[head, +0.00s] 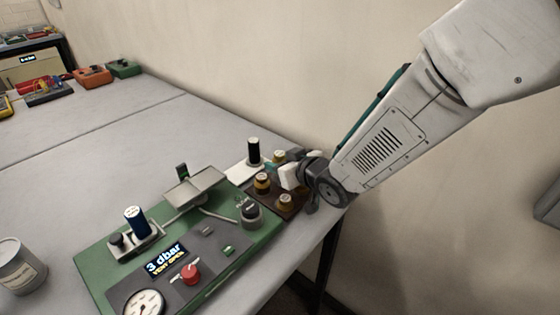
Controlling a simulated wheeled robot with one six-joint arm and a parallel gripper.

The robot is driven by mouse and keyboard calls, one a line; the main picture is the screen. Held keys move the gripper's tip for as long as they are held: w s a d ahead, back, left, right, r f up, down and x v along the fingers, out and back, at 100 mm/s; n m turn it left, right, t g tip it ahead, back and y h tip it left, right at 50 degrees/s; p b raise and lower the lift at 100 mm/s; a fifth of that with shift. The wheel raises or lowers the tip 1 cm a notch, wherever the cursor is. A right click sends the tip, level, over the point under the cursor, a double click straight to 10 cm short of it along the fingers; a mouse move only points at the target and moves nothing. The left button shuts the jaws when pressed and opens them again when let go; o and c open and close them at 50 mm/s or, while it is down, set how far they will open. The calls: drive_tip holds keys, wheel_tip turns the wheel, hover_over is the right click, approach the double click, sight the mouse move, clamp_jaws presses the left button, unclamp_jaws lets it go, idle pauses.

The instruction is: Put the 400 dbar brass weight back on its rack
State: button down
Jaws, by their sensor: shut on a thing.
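My gripper (290,176) is low over the dark brown rack (294,211) at the right end of the table. It is shut on a brass weight, which is largely hidden behind the fingers and wrist. Brass weights with dark tops show around it: one (262,183) to the left of the fingers, one (285,203) at the front of the rack, and one (279,157) just behind the fingers. Their markings are too small to read, so I cannot tell which is the 400 dbar one. I cannot tell whether the held weight touches the rack.
A green instrument panel (108,245) with a display reading 3 dbar VENT OPEN (166,258) and a red knob (190,273) lies left of the rack. A black cylinder (253,151) stands behind on a white base. A grey can (18,267) is far left. The wall is close behind.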

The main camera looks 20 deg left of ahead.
drive_tip(key=shift+f, duration=0.3)
drive_tip(key=c, duration=0.9)
unclamp_jaws()
drive_tip(key=shift+c, duration=0.2)
drive_tip(key=shift+r, duration=0.15)
drive_tip(key=v, duration=1.2)
drive_tip(key=shift+r, duration=0.35)
drive_tip(key=shift+d, duration=0.1)
